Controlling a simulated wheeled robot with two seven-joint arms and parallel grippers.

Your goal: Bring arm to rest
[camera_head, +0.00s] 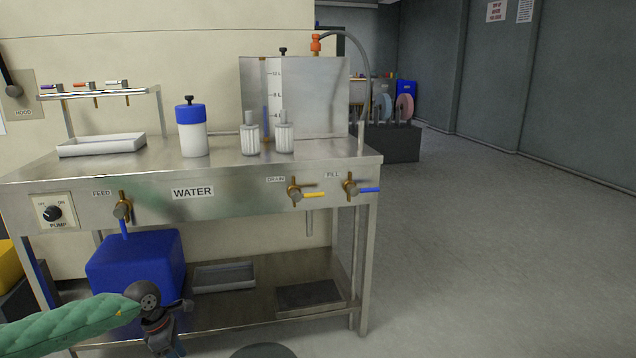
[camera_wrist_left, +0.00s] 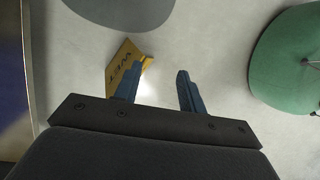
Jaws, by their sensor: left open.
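My left arm comes in at the lower left in the head view, in a green sleeve. My left gripper (camera_head: 172,340) hangs low in front of the steel bench, pointing down. In the left wrist view the left gripper (camera_wrist_left: 155,92) shows two blue fingers standing apart with nothing between them. It is open and empty above the grey floor. My right gripper is in neither view.
The steel bench (camera_head: 250,178) carries a white bottle with blue cap (camera_head: 193,135), two filter cartridges (camera_head: 266,137) and a tank (camera_head: 320,95). A blue container (camera_head: 135,262) sits below. A yellow wet-floor sign (camera_wrist_left: 128,62) shows beyond the fingers. Floor is clear at right.

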